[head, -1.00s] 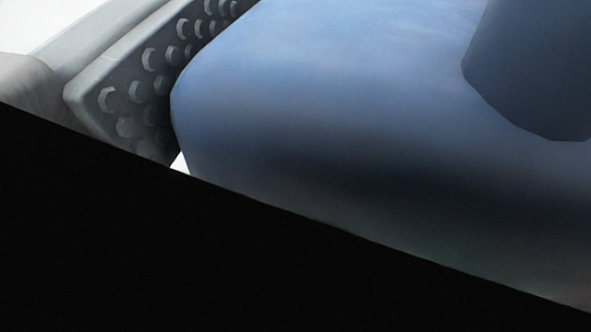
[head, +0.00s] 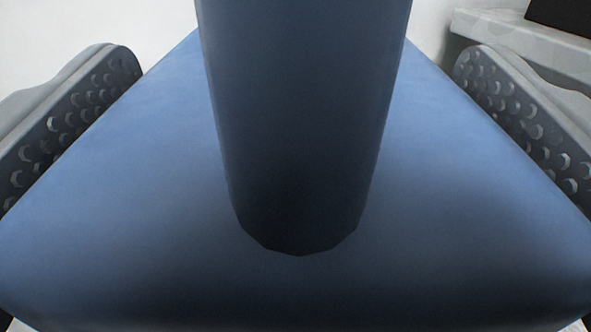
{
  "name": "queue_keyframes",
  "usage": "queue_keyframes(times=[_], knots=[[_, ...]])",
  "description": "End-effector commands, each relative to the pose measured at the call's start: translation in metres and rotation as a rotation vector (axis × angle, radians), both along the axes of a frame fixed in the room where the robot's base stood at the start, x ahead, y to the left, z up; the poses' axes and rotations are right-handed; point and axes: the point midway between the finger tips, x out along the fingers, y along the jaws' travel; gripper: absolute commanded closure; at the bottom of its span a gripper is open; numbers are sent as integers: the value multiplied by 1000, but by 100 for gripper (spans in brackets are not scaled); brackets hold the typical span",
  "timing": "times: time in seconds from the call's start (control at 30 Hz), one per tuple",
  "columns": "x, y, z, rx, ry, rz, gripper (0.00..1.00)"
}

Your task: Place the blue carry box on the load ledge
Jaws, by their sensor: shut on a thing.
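The blue carry box (head: 130,225) fills most of the view, very close up. A darker blue, rounded post or handle (head: 305,130) rises from its middle and runs out of the top of the picture. My gripper (head: 298,65) is shut on the box, with one grey studded finger along its left side and the other along its right. The box's far side and underside are hidden. A pale grey ledge (head: 530,42) shows at the upper right, beyond the right finger; I cannot tell if it is the load ledge.
A black object (head: 565,15) sits on the pale ledge at the top right corner, cut off by the picture's edge. A plain whitish surface (head: 100,20) lies behind at the upper left. The box hides most of what is ahead.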

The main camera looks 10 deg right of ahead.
Motion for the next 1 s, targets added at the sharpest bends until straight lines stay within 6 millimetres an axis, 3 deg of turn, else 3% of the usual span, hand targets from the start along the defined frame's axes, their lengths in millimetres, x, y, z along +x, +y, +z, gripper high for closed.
queue_keyframes(times=[0.27,0.3,0.33,0.67,0.77,1.0], knots=[[0,1,1,1,-2,1,85],[0,1,0,1,-1,1,8],[0,1,0,1,-1,1,0],[-3,2,1,1,0,3,0],[-14,4,1,0,3,4,0],[-61,13,-3,-2,5,9,0]])
